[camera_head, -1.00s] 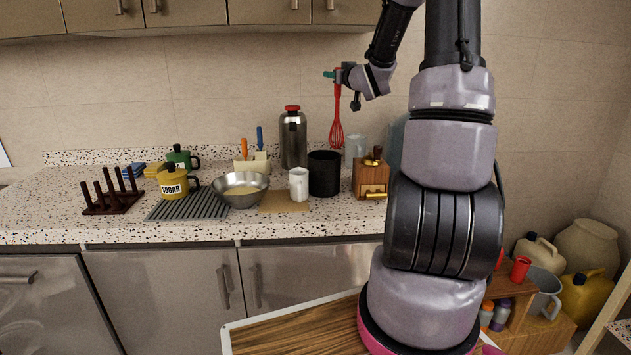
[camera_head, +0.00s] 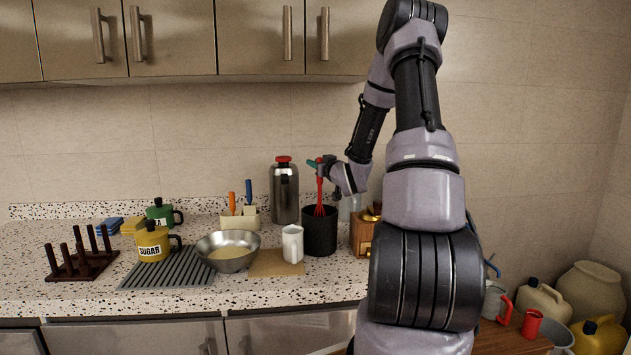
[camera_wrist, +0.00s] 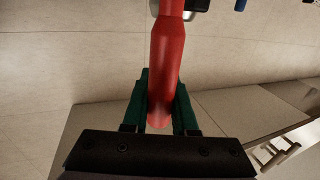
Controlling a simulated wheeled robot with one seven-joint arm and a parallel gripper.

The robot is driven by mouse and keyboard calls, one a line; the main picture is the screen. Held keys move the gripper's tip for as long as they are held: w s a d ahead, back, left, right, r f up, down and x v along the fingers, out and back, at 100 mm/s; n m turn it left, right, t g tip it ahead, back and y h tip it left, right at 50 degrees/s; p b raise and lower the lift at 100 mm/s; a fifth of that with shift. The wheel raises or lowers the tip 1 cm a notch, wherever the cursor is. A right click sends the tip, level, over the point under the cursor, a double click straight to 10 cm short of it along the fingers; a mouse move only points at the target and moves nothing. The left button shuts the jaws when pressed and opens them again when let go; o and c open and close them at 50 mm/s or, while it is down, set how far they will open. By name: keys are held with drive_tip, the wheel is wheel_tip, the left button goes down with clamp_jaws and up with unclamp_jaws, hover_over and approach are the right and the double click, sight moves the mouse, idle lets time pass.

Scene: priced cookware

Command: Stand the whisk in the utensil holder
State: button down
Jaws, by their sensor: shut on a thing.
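The red whisk (camera_head: 319,197) hangs upright, head down, at the mouth of the black utensil holder (camera_head: 320,236). The lower part of its wire head is hidden behind the holder's wall, so it appears to be inside. My gripper (camera_head: 322,164) is shut on the whisk's handle above the holder. In the wrist view, the green fingers of my gripper (camera_wrist: 158,105) lie on both sides of the red whisk handle (camera_wrist: 166,60).
A steel flask (camera_head: 285,192) stands behind the holder to the left. A metal bowl (camera_head: 228,250) and sugar pot (camera_head: 152,241) are further left.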

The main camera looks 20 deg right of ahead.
sight(320, 195)
drive_tip(key=shift+f, duration=2.75)
drive_tip(key=c, duration=0.7)
unclamp_jaws()
drive_tip(key=shift+r, duration=0.1)
